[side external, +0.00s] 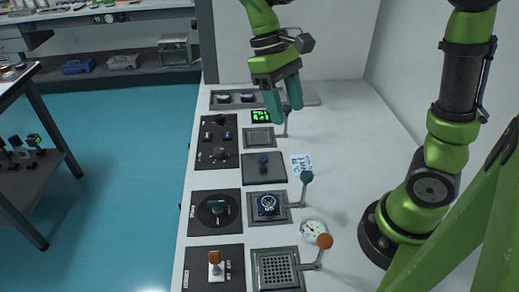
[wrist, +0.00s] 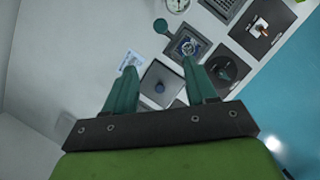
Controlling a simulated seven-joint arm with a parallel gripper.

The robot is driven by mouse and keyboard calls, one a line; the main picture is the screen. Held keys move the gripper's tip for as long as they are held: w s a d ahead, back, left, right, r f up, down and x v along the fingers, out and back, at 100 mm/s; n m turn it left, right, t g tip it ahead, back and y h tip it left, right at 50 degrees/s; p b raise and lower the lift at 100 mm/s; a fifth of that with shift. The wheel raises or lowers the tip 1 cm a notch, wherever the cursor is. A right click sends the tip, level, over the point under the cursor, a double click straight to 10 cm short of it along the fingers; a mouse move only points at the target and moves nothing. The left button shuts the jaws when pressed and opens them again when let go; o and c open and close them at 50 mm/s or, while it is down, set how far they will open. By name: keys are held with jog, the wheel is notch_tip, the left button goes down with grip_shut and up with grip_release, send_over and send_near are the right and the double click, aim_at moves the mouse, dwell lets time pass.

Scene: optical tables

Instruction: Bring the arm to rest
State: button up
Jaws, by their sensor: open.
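My gripper (side external: 283,103) hangs above the far half of the white table (side external: 345,150) in the side external view, its teal fingers pointing down. It is open, and nothing is between its fingers. In the wrist view my gripper (wrist: 163,90) shows its two fingers spread apart.
Dark panels with knobs and switches (side external: 215,212) line the table's left edge. Lever stations with a teal ball (side external: 307,176) and an orange ball (side external: 324,241) stand to their right. A round gauge (side external: 312,230) lies near them. A wall bounds the right side. Blue floor is free at left.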

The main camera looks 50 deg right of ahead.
jog(key=shift+s+d+r+m+t+y, duration=0.3)
jog(key=shift+s+m+t, duration=0.5)
jog(key=shift+t, duration=1.05)
jog(key=shift+s+d+r+m+t+y, duration=0.1)
jog(key=shift+s+d+m+t+y, duration=0.25)
jog(key=shift+s+t, duration=1.15)
jog(key=shift+s+d+r+m+t+y, duration=0.2)
jog(key=shift+s+m+t+y, duration=0.45)
jog(key=shift+t, duration=1.6)
jog(key=shift+w, duration=0.15)
